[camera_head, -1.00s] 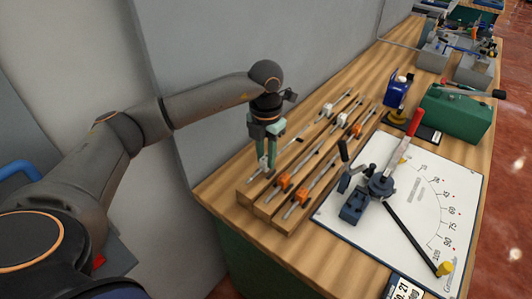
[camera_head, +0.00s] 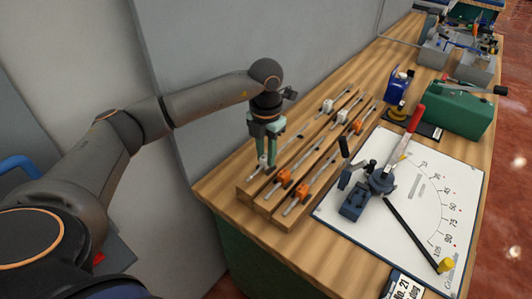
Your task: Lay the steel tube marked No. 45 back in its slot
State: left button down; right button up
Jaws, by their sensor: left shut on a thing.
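A wooden slotted rack (camera_head: 245,187) lies on the bench near the wall. Thin steel tubes lie along it, some with orange clips and some with white ones, such as the tube with the orange clip (camera_head: 302,190). My left gripper (camera_head: 263,160) points down at the rack's near, wall-side end. It is shut on a small pale piece of a steel tube (camera_head: 252,176) over the wall-side row. I cannot tell whether that tube is seated or just above its slot. No number 45 is readable on any tube. My right gripper is not in view.
A white board with an angle scale (camera_head: 448,170) lies right of the rack, bearing a blue clamp tool and a red-handled lever (camera_head: 416,118). A No. 21 card (camera_head: 405,288) lies in front.

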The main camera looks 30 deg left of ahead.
pick_arm(q)
jog(key=shift+f, duration=0.4)
jog(key=c, duration=0.6)
grip_release()
jog(key=shift+o, duration=0.3)
jog(key=shift+r, duration=0.1)
jog(key=shift+r+p, duration=0.4)
jog(key=shift+r, duration=3)
